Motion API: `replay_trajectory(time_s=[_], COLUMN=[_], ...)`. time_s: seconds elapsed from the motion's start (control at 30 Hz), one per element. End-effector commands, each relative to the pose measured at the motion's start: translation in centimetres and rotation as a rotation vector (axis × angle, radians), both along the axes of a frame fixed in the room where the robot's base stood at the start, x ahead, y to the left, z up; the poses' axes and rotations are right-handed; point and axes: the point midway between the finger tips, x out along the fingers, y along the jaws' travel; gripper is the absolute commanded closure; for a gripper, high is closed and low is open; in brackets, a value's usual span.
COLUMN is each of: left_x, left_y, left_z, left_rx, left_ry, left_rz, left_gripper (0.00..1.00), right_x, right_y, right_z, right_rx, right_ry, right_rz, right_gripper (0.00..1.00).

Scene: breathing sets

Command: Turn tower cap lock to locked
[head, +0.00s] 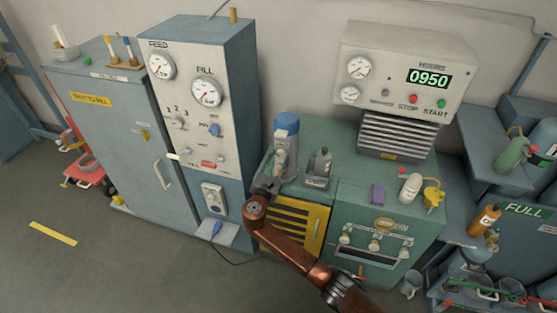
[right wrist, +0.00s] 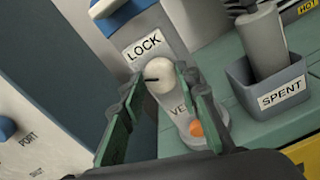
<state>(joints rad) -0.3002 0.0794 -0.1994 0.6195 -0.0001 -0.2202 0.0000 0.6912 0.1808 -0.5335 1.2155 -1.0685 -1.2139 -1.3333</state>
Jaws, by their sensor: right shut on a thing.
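The tower (head: 287,150) is a grey cylinder with a blue cap (head: 286,122), standing on the left part of the green bench. In the right wrist view its round white lock knob (right wrist: 160,72) sits below a white LOCK label (right wrist: 142,46). A dark pointer mark on the knob points left in that picture. My right gripper (right wrist: 157,80) has its green fingers on either side of the knob and is shut on it. In the head view the right gripper (head: 267,187) is small and partly hidden by my arm. My left gripper is not in view.
A grey SPENT holder (right wrist: 282,92) with a cylinder stands close to the right of the tower. An orange button (right wrist: 196,128) lies below the knob. The tall gauge cabinet (head: 205,95) stands close on the left. A purple block (head: 377,194) and a white bottle (head: 411,188) are farther right.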

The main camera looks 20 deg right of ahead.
Motion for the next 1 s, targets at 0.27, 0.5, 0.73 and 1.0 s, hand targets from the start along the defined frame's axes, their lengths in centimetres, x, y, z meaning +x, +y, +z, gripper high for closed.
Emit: replay_trajectory(time_s=[0.27,0.5,0.73,1.0], left_x=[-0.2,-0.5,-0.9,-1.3], left_y=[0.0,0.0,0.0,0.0], left_z=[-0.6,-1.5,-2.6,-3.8], left_rx=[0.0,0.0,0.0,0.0], left_ry=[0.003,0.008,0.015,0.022], left_rz=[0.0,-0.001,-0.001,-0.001], left_gripper=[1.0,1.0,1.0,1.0], right_x=[0.0,-0.1,0.0,-0.1], right_y=[0.1,0.1,0.1,0.1], right_z=[-0.4,-0.5,-0.6,-0.6], right_rx=[0.218,0.408,0.586,0.756], right_ry=[-0.143,-0.271,-0.39,-0.505], right_rz=[0.001,0.0,0.001,-0.001], right_gripper=[0.95,0.95,0.95,0.95])
